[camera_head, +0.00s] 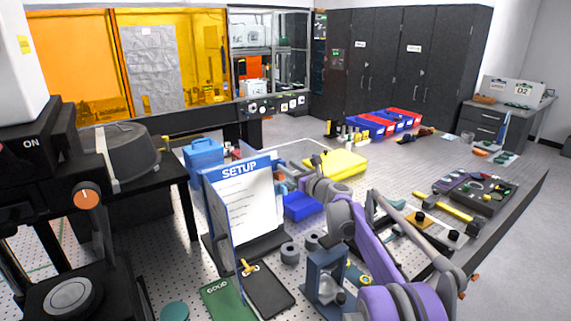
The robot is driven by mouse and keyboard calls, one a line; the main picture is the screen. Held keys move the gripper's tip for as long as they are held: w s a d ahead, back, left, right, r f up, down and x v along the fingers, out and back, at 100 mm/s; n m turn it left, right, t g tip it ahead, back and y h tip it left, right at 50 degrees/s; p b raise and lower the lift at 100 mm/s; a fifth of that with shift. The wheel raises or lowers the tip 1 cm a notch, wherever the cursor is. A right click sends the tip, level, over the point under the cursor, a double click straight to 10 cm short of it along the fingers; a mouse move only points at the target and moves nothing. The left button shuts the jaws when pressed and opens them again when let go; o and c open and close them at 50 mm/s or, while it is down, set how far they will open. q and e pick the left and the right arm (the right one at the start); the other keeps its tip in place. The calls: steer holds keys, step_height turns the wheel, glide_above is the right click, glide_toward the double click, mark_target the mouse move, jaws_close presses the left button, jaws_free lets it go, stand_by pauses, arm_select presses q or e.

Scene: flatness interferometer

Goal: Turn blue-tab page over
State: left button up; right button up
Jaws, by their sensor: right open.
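A standing flip page (245,212) with a blue SETUP header faces me on the table. Text lines cover its white sheet. A separate blue tab cannot be made out; the blue header band (239,171) is the blue on it. My right gripper (284,175) is at the page's upper right edge, open. Its fingertips are small here, and I cannot tell whether they touch the page. My purple and grey right arm reaches in from the lower right. My left gripper is not in view.
A dark instrument with an orange knob (87,196) fills the left. In front of the page lie a green GOLD board (222,300) and a black clipboard (268,290).

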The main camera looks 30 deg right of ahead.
steer(key=shift+w+a, duration=0.1)
steer(key=shift+w, duration=0.95)
jaws_close()
stand_by(0.7)
